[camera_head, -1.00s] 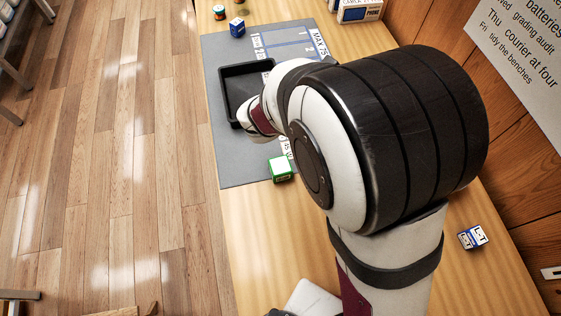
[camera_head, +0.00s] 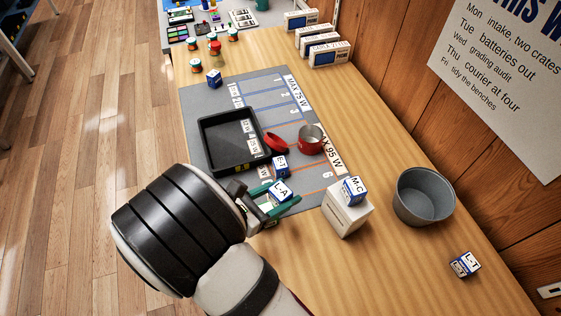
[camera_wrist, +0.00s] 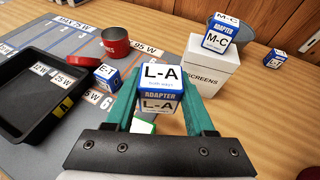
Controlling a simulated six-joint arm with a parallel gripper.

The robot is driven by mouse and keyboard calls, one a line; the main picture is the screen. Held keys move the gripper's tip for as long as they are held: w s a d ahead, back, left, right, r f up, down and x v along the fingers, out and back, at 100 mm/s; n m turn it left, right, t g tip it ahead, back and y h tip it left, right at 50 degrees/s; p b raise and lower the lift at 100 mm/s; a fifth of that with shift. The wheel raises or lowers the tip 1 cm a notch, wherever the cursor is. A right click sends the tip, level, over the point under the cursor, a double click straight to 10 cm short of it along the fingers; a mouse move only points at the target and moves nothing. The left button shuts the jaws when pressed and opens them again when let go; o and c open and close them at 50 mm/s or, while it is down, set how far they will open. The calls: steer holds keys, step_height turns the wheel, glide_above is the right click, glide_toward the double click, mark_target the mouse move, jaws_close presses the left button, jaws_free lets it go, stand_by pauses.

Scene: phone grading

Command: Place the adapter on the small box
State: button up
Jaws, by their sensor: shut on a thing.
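A blue-and-white adapter marked L-A (camera_head: 280,191) is between the teal fingers of my gripper (camera_head: 274,200), which is shut on it. In the wrist view the L-A adapter (camera_wrist: 161,78) is upright, its label readable. Below it, partly hidden by the fingers, is a white-and-green object (camera_wrist: 143,124). A white box marked SCREENS (camera_wrist: 212,66) stands to the right of my gripper, apart from it. An adapter marked M-C (camera_wrist: 221,36) sits on its top. The white box (camera_head: 346,217) and M-C adapter (camera_head: 353,191) also show in the head view.
An E-T adapter (camera_head: 281,167) stands close beyond my gripper. A black tray (camera_head: 206,153), red cup (camera_head: 311,140) and its red lid-like piece (camera_head: 275,143) are on the grey mat. A grey bucket (camera_head: 424,196) and L-T adapter (camera_head: 465,264) are at right. Table between is clear.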

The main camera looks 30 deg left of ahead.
mark_target(266, 210)
steer(key=a+f, duration=0.1)
steer(key=s+a+f, duration=0.1)
steer(key=a, duration=0.1)
steer(key=shift+a, duration=0.1)
steer(key=f, duration=0.4)
steer(key=shift+a+f, duration=0.1)
steer(key=shift+a, duration=0.1)
steer(key=shift+f, duration=0.15)
steer(key=o, duration=1.3)
